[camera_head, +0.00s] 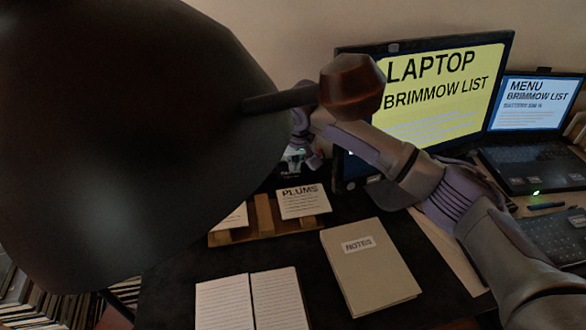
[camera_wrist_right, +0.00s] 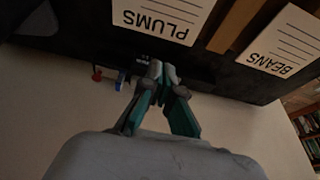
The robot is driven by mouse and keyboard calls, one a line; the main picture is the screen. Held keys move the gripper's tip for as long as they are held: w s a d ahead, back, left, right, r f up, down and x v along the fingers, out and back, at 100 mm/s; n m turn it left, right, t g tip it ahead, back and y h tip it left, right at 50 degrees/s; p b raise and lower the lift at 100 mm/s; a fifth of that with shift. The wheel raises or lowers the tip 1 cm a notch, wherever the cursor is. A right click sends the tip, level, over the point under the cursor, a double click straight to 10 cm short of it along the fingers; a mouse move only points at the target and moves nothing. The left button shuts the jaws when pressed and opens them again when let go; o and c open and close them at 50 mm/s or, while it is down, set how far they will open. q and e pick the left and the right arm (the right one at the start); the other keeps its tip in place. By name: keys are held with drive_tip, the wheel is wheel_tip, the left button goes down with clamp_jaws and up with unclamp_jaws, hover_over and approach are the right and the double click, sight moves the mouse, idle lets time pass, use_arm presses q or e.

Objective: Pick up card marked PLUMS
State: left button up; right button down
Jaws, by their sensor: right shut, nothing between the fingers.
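The white card marked PLUMS (camera_head: 303,205) leans upright on a wooden card stand (camera_head: 265,218) on the dark desk. It also shows upside down at the top of the right wrist view (camera_wrist_right: 160,18). My right gripper (camera_head: 300,158) is behind the card in the head view, partly hidden by the lamp's stem and knob. In the right wrist view its fingertips (camera_wrist_right: 158,68) are together, empty, and apart from the PLUMS card. A second card, marked BEANS (camera_wrist_right: 282,40), stands beside it; the lamp hides much of it in the head view. My left gripper is not in view.
A large dark lamp shade (camera_head: 120,130) blocks the left of the head view. An open book (camera_head: 252,300) and a NOTES book (camera_head: 370,268) lie in front of the stand. A LAPTOP screen (camera_head: 430,95) and MENU laptop (camera_head: 530,105) stand right, near my right arm.

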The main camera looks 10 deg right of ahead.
sight(296, 196)
drive_tip(key=x, duration=0.8)
drive_tip(key=shift+f, duration=0.15)
drive_tip(key=shift+s, duration=0.1)
drive_tip(key=s+p, duration=0.4)
drive_tip(key=p, duration=0.3)
drive_tip(key=shift+s, duration=0.15)
drive_tip(key=shift+s+p, duration=0.3)
drive_tip(key=shift+s, duration=0.15)
drive_tip(key=shift+w, duration=0.15)
